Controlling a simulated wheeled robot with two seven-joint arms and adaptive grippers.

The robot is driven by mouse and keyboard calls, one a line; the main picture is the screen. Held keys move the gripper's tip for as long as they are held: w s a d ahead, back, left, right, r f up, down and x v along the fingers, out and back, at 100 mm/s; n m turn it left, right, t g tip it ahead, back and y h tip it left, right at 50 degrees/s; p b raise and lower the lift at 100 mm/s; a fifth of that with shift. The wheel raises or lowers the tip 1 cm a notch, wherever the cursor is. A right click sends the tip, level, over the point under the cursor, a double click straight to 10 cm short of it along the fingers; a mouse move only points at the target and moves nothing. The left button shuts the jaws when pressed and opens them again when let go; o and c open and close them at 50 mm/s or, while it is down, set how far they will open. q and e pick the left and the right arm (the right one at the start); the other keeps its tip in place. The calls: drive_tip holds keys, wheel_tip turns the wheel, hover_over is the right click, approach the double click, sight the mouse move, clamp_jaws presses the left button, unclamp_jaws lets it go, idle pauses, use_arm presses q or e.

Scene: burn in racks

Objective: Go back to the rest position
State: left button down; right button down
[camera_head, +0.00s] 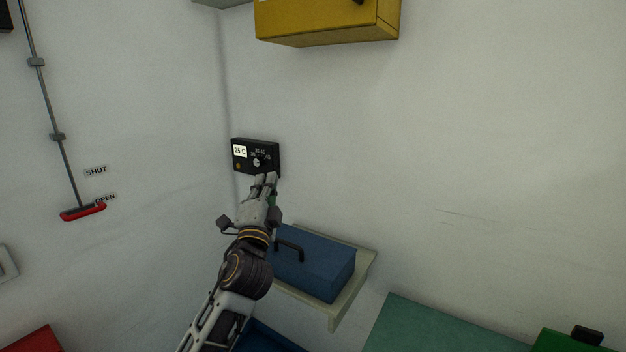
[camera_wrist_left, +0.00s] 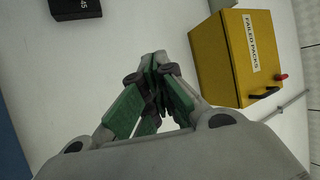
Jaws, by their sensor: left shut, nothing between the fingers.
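My left gripper (camera_head: 266,181) is raised in front of the wall, just below a black control box (camera_head: 245,168) with a lit display reading about 25 C and a small dial. In the left wrist view the fingers (camera_wrist_left: 155,68) are closed together with nothing between them. A corner of a black box (camera_wrist_left: 76,8) marked 45 shows at the top left of that view, apart from the fingers. My right gripper is not in either view.
A yellow box (camera_head: 325,22), labelled FAILED PACKS in the wrist view (camera_wrist_left: 235,62), hangs above. A red-handled lever (camera_head: 83,212) is on the left wall.

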use_arm(q)
drive_tip(key=s+a+f+n+g+y, duration=0.1)
drive_tip(key=s+a+f+n+g, duration=0.2)
drive_tip(key=f, duration=0.7)
drive_tip(key=s+a+f+n+g+y, duration=0.1)
drive_tip(key=s+a+f+n+g, duration=0.25)
drive_tip(key=f, duration=0.55)
drive_tip(key=s+a+f+n+g+y, duration=0.1)
drive_tip(key=s+a+f+n+g, duration=0.2)
drive_tip(key=f, duration=0.7)
drive_tip(key=s+a+f+n+g+h, duration=0.15)
drive_tip(key=s+f+g, duration=0.35)
drive_tip(key=s+f, duration=0.55)
drive_tip(key=s+f+n+g+h, duration=0.15)
drive_tip(key=s+f+g, duration=0.45)
drive_tip(key=s, duration=0.7)
drive_tip(key=s+f, duration=0.2)
drive_tip(key=f, duration=1.5)
drive_tip(key=s+f, duration=0.2)
drive_tip(key=f, duration=1.6)
drive_tip(key=s+a+f+g, duration=0.1)
drive_tip(key=s+a+f, duration=0.1)
drive_tip(key=s+f, duration=0.7)
drive_tip(key=s+a+f, duration=0.2)
drive_tip(key=s+f, duration=0.7)
drive_tip(key=s, duration=0.3)
drive_tip(key=shift+s+f+g+y, duration=0.15)
drive_tip(key=shift+f+g+y, duration=0.1)
drive_tip(key=shift+g+y, duration=0.15)
